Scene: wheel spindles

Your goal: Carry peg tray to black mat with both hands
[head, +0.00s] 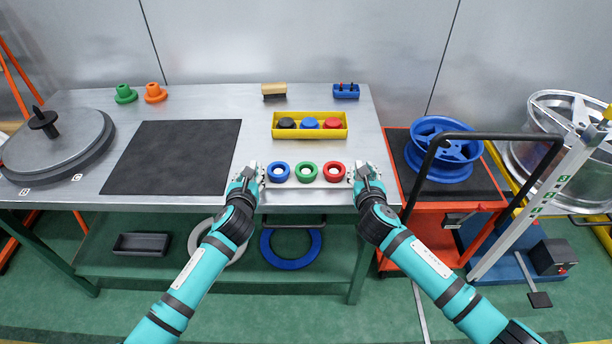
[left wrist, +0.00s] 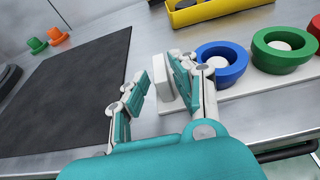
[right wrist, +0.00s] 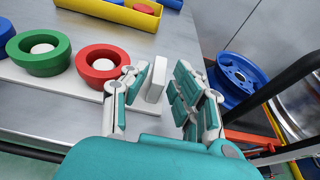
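The peg tray (head: 320,184) is a white board at the table's front edge. It carries a blue ring (head: 278,172), a green ring (head: 306,172) and a red ring (head: 334,171) on white pegs, with an upright white handle at each end. My left gripper (head: 254,174) is open, its fingers on either side of the left handle (left wrist: 163,86), closer on the right. My right gripper (head: 364,172) is open, its fingers on either side of the right handle (right wrist: 156,80), closer on the left. The black mat (head: 170,157) lies flat and empty to the left of the tray.
A yellow bin (head: 310,134) with black, blue and red parts stands behind the tray. A brush (head: 274,91), a small blue block (head: 346,91), and green (head: 125,94) and orange (head: 155,93) parts stand farther back. A grey disc (head: 60,150) is left of the mat.

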